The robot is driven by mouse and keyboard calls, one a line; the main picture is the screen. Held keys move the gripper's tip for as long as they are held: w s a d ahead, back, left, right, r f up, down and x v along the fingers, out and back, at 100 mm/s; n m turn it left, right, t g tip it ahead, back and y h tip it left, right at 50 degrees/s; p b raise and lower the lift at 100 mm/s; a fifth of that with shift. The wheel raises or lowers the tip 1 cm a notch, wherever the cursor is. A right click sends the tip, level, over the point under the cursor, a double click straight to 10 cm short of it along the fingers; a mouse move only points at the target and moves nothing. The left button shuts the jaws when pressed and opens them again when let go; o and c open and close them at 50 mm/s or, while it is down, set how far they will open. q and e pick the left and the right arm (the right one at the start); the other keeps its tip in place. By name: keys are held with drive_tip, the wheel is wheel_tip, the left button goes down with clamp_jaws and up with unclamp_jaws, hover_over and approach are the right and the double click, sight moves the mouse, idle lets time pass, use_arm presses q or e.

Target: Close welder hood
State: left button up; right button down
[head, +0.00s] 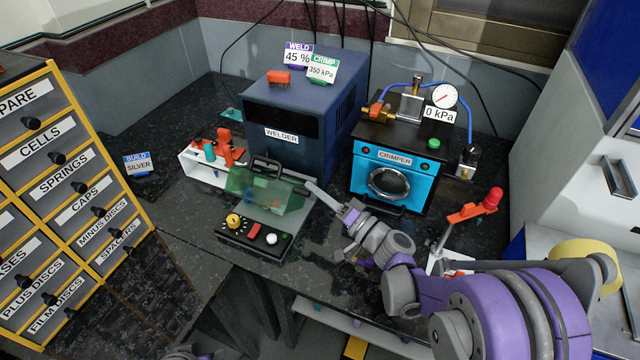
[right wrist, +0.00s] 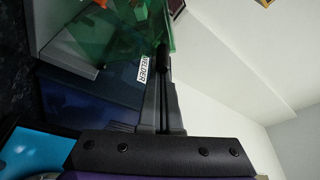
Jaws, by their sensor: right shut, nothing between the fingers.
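The welder (head: 300,110) is a dark blue box at the back of the bench, labelled WELDER. Its hood (head: 250,188) is a see-through green cover with a black handle (head: 264,164), in front of the box above the grey base. I cannot tell whether it is fully down. My right gripper (head: 310,188) is shut and empty at the right side of the hood. In the right wrist view its thin fingers (right wrist: 162,62) point up at the green hood (right wrist: 110,28); I cannot tell if they touch it.
The control panel (head: 253,239) with knobs sits in front of the hood. The blue crimper (head: 390,160) with its gauge stands to the right. A white rack (head: 200,168) with orange tools is at the left. A labelled drawer cabinet (head: 60,190) fills the far left.

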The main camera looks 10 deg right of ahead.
sight(295, 199)
drive_tip(key=shift+s+a+f+b, duration=0.25)
drive_tip(key=shift+s+f+b, duration=0.1)
drive_tip(key=shift+f+b, duration=0.45)
drive_tip(key=shift+s+a+f+b, duration=0.2)
drive_tip(key=shift+s+f+b, duration=0.25)
drive_tip(key=shift+f, duration=0.6)
drive_tip(key=shift+s+a+f+b, duration=0.25)
drive_tip(key=shift+f+b, duration=0.45)
drive_tip(key=shift+f, duration=0.2)
